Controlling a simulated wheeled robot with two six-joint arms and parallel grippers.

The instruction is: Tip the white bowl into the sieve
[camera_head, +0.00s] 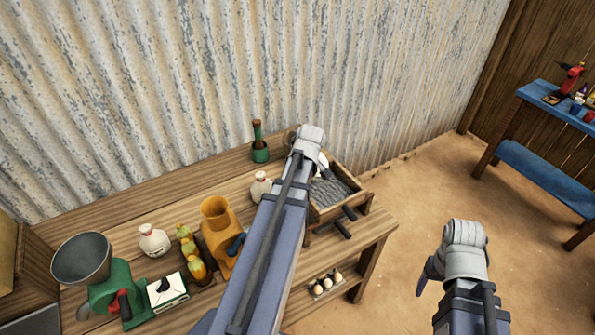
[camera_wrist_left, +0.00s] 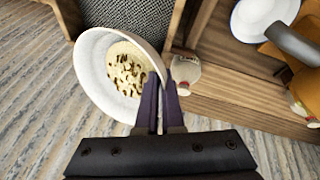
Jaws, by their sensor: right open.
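The white bowl (camera_wrist_left: 88,75) is in the left wrist view, with pale and dark bits inside it. My left gripper (camera_wrist_left: 157,92) is shut on its right rim; the gripper also shows in the head view (camera_head: 318,158), where my arm hides most of the bowl. The sieve, a grey mesh in a wooden frame (camera_head: 330,190), lies just right of and below that gripper. Its mesh (camera_wrist_left: 125,12) shows beyond the bowl in the wrist view. The bowl's exact tilt is hard to tell. My right gripper (camera_head: 428,275) hangs open and empty over the floor at right.
The wooden bench (camera_head: 190,200) holds a green grinder (camera_head: 115,290) with a grey funnel, an orange machine (camera_head: 217,225), white sacks (camera_head: 153,240) and a green mortar (camera_head: 260,152). A corrugated wall stands behind. A blue table (camera_head: 545,165) stands far right; the floor between is clear.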

